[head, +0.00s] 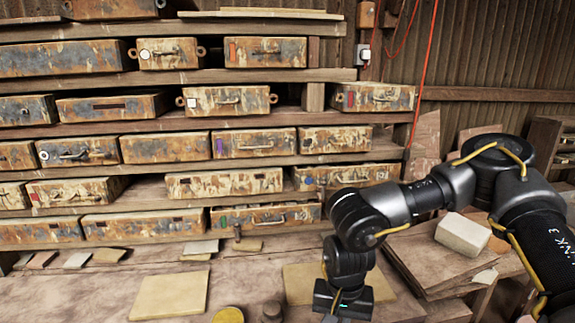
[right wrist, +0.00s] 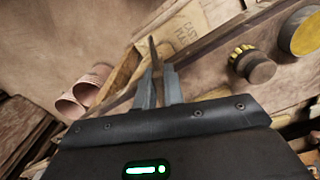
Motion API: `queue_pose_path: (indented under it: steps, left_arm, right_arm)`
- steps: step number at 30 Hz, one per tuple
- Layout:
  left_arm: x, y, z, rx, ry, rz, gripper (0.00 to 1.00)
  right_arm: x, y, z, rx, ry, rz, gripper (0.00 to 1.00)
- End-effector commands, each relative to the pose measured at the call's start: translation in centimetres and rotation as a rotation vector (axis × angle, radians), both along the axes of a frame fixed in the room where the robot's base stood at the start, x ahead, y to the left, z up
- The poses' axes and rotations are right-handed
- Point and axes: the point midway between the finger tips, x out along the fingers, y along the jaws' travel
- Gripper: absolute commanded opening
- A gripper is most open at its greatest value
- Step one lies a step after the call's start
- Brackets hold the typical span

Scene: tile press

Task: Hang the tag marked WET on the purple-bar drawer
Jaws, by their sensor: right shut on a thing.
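The purple-bar drawer (head: 283,137) sits in the middle of the rack in the head view, with a purple bar at its left end and a handle on its front. No tag shows on it. My right gripper (right wrist: 158,80) is low over the bench, well below and right of that drawer. In the right wrist view its fingers are shut on a thin brownish strip (right wrist: 153,50), seen nearly edge-on. No marking on the strip can be read, so I cannot tell whether it is the WET tag. My left gripper is not in view.
Other rusty drawers with coloured marks, including a red-marked one (head: 378,96), fill the shelves. A pale board (head: 168,295) lies on the bench. A white block (head: 462,234) stands at right. Pinkish cups (right wrist: 70,106) and a yellow-rimmed jar (right wrist: 258,68) lie near the right gripper.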

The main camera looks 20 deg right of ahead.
Motion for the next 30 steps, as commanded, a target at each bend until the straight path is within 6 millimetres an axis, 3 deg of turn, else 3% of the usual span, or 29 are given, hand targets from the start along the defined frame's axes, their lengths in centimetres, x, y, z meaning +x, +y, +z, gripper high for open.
queue_pose_path:
  steps: [20,26,30]
  left_arm:
    - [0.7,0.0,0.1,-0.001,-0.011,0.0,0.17]
    - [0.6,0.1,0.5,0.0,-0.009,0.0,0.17]
    - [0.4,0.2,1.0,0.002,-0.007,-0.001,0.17]
  right_arm:
    - [0.0,0.0,0.0,0.004,0.011,-0.004,0.0]
    - [-2.2,0.1,-2.8,0.037,0.128,-0.004,0.0]
    - [-4.4,3.0,-4.3,0.066,0.222,0.009,0.0]
